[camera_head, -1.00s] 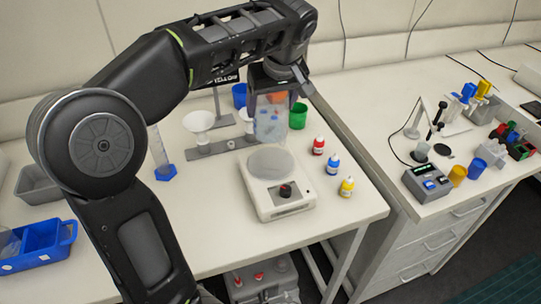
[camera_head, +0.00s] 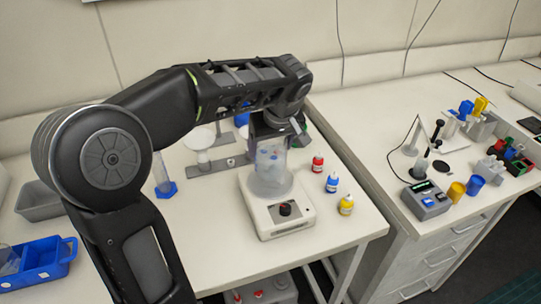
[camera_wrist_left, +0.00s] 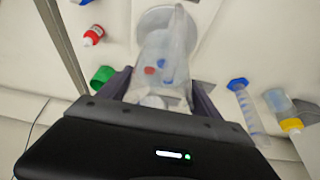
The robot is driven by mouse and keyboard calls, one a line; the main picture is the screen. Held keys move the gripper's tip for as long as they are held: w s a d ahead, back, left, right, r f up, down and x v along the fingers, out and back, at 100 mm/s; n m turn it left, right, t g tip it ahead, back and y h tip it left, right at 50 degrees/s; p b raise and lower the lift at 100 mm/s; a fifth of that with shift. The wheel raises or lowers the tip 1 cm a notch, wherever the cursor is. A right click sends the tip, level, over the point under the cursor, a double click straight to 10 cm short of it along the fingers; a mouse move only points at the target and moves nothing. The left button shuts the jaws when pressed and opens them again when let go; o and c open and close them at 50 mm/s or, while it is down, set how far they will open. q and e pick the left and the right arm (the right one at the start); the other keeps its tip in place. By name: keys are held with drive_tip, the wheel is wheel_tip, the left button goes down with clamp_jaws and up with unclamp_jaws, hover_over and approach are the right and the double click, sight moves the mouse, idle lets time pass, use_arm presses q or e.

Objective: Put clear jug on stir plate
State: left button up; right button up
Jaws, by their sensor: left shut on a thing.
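The clear jug (camera_head: 271,168) is upright, at the round top of the white stir plate (camera_head: 277,210). I cannot tell whether its base touches the plate. My left gripper (camera_head: 270,140) comes down from above and is shut on the upper part of the jug. In the left wrist view the jug (camera_wrist_left: 165,55) sits between the fingers of the gripper (camera_wrist_left: 160,95), with the round plate top (camera_wrist_left: 160,17) beyond it. Red and blue spots show on or through the jug. My right gripper is not in view.
Red (camera_head: 318,163), blue (camera_head: 332,182) and yellow (camera_head: 346,204) capped bottles stand just right of the stir plate. A stand with white funnels (camera_head: 199,139) is behind left, near a blue-based cylinder (camera_head: 163,178). A blue tray (camera_head: 45,261) lies at far left.

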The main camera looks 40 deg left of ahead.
sight(277, 149)
use_arm(q)
wheel_tip(277, 149, down, 3)
drive_tip(key=shift+f, duration=0.2)
drive_tip(key=shift+f, duration=0.1)
drive_tip(key=shift+f, duration=0.15)
drive_tip(key=o, duration=1.8)
drive_tip(key=shift+r+p, duration=0.3)
drive_tip(key=shift+p, duration=0.05)
drive_tip(key=shift+d+r, duration=0.15)
drive_tip(key=shift+r, duration=0.05)
drive_tip(key=b+v, duration=0.1)
drive_tip(key=v, duration=1)
drive_tip(key=shift+s+r+b, duration=0.15)
drive_tip(key=shift+r+b, duration=0.05)
drive_tip(key=shift+b, duration=0.15)
